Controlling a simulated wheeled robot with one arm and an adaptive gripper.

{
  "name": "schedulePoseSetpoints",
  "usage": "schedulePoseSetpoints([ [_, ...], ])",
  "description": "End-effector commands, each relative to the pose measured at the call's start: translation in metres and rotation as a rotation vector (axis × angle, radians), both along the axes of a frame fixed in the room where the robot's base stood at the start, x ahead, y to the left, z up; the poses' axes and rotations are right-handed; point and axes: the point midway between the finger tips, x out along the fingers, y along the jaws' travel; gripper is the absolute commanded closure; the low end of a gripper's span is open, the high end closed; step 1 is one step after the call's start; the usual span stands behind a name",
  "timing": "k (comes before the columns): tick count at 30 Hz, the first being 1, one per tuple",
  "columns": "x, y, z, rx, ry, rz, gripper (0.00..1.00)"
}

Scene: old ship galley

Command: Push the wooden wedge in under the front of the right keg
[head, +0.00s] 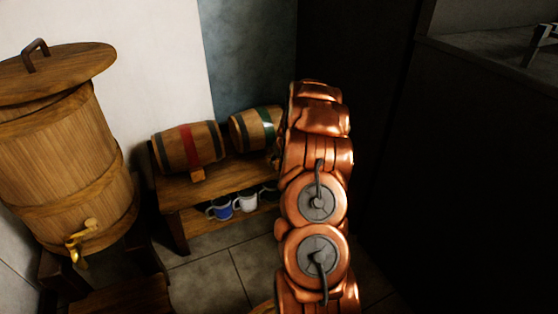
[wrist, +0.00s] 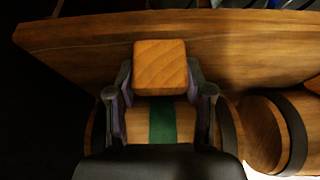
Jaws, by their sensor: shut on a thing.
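The right keg (head: 254,129), with a green band, lies on its side on a low wooden bench (head: 190,193); my arm hides its right part in the head view. In the wrist view the keg's green band (wrist: 163,122) shows between my fingers. My gripper (wrist: 160,82) is shut on the wooden wedge (wrist: 160,67), a pale block seen end-on in front of the keg. Whether the wedge touches the keg or the bench I cannot tell. In the head view my gripper and the wedge are hidden behind my arm.
The left keg (head: 188,147), with a red band, lies beside it with a small wooden block (head: 197,174) at its front. Several mugs (head: 245,201) stand below the bench top. A large wooden barrel (head: 62,165) with a brass tap stands at the left. A dark cabinet (head: 470,180) is at the right.

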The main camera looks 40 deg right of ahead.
Motion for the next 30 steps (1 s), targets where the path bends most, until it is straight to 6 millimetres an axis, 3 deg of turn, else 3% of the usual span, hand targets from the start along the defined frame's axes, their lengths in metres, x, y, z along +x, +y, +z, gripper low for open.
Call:
schedulePoseSetpoints([
  [30,0.031,-0.011,-0.001,0.000,0.001,0.000,0.68],
])
